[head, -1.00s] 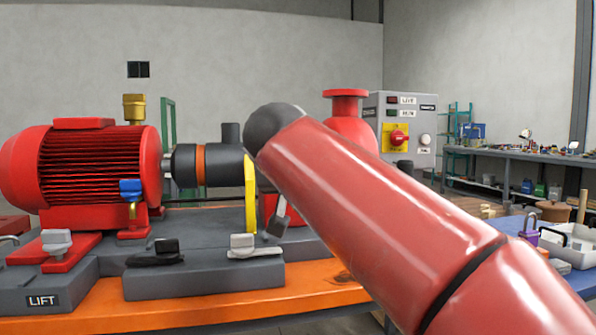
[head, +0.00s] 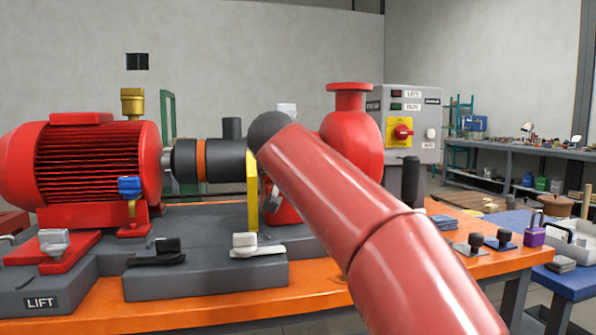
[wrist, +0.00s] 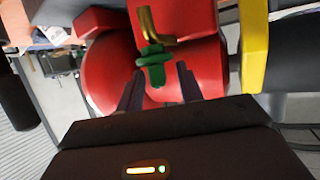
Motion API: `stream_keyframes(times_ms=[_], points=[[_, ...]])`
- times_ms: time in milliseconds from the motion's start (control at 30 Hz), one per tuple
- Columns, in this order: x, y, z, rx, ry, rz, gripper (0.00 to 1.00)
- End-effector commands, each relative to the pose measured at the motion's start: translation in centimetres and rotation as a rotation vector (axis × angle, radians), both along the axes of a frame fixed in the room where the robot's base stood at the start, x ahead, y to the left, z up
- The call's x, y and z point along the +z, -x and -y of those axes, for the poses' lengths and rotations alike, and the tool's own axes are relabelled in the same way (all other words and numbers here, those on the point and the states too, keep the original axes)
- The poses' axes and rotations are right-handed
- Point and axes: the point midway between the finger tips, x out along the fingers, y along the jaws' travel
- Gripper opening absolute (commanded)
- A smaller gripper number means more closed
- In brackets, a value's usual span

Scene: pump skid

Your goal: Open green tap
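The green tap (wrist: 151,57) shows in the wrist view on the red pump body (wrist: 104,76), below a bent brass pipe (wrist: 147,22). My gripper (wrist: 158,75) is open in the wrist view, its two dark fingers pointing at the tap with one on each side of its lower end. I cannot tell whether either finger touches it. In the head view my red arm hides the tap and the gripper; the pump (head: 350,135) shows behind the arm.
The yellow coupling guard (head: 252,190) stands left of the pump and also shows at the right in the wrist view (wrist: 254,45). A red motor (head: 85,165) is at the left. A grey control box (head: 425,150) stands behind right. Clamps and a purple padlock (head: 533,236) lie at the right.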

Motion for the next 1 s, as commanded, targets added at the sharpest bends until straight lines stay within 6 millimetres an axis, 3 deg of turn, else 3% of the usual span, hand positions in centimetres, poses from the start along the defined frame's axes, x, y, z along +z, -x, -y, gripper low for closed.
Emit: stream_keyframes(times_ms=[167, 433, 667, 1000], points=[[-0.01, 0.01, 0.01, 0.0, 0.0, 0.0, 0.34], [0.0, 0.03, 0.01, 0.0, 0.0, 0.0, 0.0], [-0.07, 0.01, 0.2, 0.03, 0.0, -0.003, 0.0], [0.12, -0.02, 0.43, 0.287, -0.001, -0.006, 0.0]])
